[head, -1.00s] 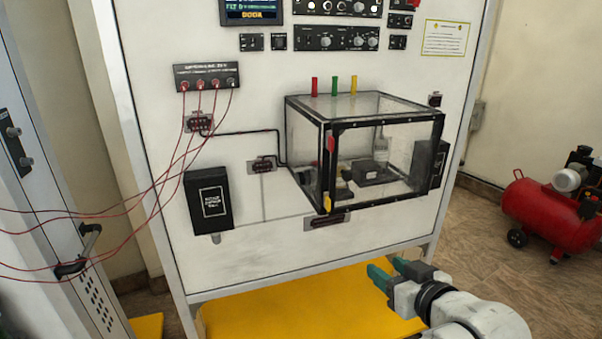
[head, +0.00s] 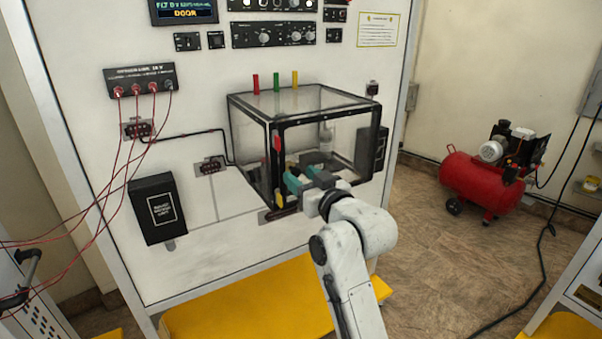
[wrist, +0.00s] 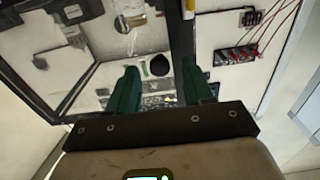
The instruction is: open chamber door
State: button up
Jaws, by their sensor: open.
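The clear chamber (head: 305,100) with black edges is fixed to the white panel. Its front door (head: 325,125) looks shut. A red tab (head: 277,144) and a yellow tab (head: 279,200) sit on the black post at the door's left edge. My gripper (head: 302,176), with green fingers, is in front of the lower door, just right of that post. It is open with nothing between the fingers; whether it touches the door I cannot tell. In the wrist view the open fingers (wrist: 160,85) face the chamber, and the black post (wrist: 183,42) rises by the right finger.
A black box (head: 157,208) and a socket strip with red cables (head: 140,80) are on the panel left of the chamber. A yellow shelf (head: 250,305) juts out below.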

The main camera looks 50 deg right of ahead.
jog(key=shift+w+d, duration=0.1)
jog(key=shift+w, duration=0.3)
grip_shut()
dwell(0.5)
